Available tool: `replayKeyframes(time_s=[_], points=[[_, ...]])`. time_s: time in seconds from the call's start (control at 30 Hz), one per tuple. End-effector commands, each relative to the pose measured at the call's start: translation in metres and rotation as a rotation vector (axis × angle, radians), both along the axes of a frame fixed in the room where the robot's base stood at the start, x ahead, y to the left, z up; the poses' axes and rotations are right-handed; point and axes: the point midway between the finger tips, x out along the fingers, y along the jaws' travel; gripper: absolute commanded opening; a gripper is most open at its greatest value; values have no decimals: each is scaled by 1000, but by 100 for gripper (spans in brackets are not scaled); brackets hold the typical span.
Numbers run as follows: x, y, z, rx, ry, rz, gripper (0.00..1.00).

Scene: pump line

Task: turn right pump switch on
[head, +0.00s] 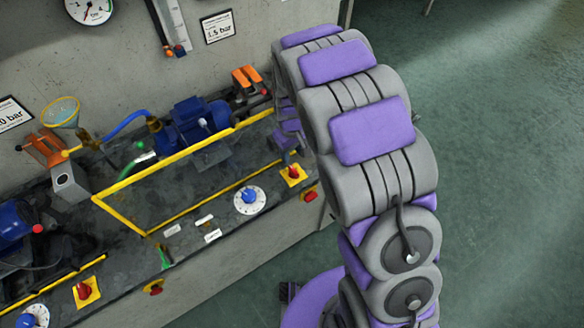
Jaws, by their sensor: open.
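The right pump switch (293,173) is a red knob on a yellow square plate, on the dark bench top at the right end of the line. My gripper (287,155) is small and partly hidden behind my purple and grey arm. It is open, just above and behind the switch in the picture. I cannot tell whether it touches the knob. The right pump's blue motor (192,122) stands farther back on the bench, behind a yellow rail (185,152).
A dial with a blue knob (249,199) lies left of the switch. A red button (310,196) is on the bench front below it. Another red switch on a yellow plate (85,291) is at lower left. The green floor (500,170) is clear at right.

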Motion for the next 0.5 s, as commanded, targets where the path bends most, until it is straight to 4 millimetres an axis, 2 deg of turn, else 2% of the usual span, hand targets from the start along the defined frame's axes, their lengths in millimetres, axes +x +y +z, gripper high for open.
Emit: replayKeyframes(time_s=[0.03, 0.3, 0.5], points=[[-2, -1, -14, -1, 7, -1, 43], [-2, 0, -63, -4, 7, -1, 43], [-1, 1, -84, -3, 2, -1, 43]])
